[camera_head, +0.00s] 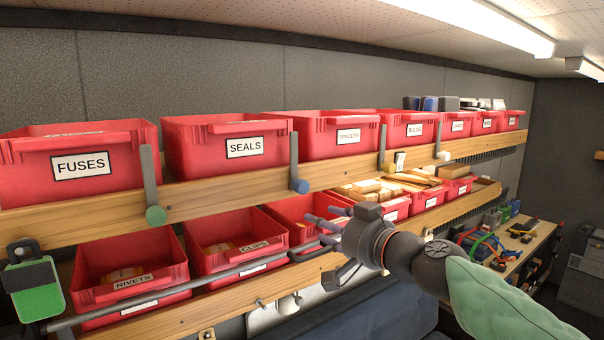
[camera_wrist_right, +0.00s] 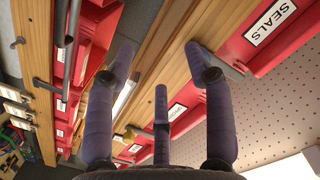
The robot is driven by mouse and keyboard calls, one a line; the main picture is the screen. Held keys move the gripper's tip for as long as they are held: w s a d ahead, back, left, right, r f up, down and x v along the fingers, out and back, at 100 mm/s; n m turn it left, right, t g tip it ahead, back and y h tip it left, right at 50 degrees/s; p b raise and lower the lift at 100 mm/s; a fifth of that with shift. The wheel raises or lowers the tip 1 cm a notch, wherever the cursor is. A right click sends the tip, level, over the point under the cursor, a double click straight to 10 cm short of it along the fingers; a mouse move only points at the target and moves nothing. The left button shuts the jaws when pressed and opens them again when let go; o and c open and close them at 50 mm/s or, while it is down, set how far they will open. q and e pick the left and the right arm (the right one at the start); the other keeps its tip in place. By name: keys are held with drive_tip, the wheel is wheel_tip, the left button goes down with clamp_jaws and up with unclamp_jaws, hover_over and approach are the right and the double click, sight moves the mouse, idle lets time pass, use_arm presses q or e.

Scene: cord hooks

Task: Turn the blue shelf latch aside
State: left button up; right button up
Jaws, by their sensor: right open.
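The blue shelf latch (camera_head: 299,186) is a grey bar with a blue knob at its lower end. It hangs upright across the upper wooden rail, beside the SEALS bin (camera_head: 245,148). My right gripper (camera_head: 316,235) is open and empty, just below and right of the blue knob, in front of the lower row. In the right wrist view its fingers (camera_wrist_right: 161,65) are spread, and a grey bar (camera_wrist_right: 226,66) shows behind one finger near the SEALS label. My left gripper is not in view.
Similar latches with a green knob (camera_head: 156,215) and a yellow knob (camera_head: 386,166) hang on the same upper rail (camera_head: 90,210). A long grey rod (camera_head: 190,281) runs before the lower bins. A green tag (camera_head: 34,288) hangs at left.

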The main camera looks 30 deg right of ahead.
drive_tip(key=t, duration=0.1)
approach(305, 187)
use_arm(q)
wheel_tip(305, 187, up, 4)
drive_tip(key=p, duration=0.3)
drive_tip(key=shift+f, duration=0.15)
use_arm(e)
drive_tip(key=w, duration=0.7)
drive_tip(key=w+a, duration=0.1)
drive_tip(key=w, duration=0.3)
drive_tip(key=shift+a+f, duration=0.1)
drive_tip(key=shift+f, duration=0.05)
drive_tip(key=shift+s, duration=0.1)
clamp_jaws()
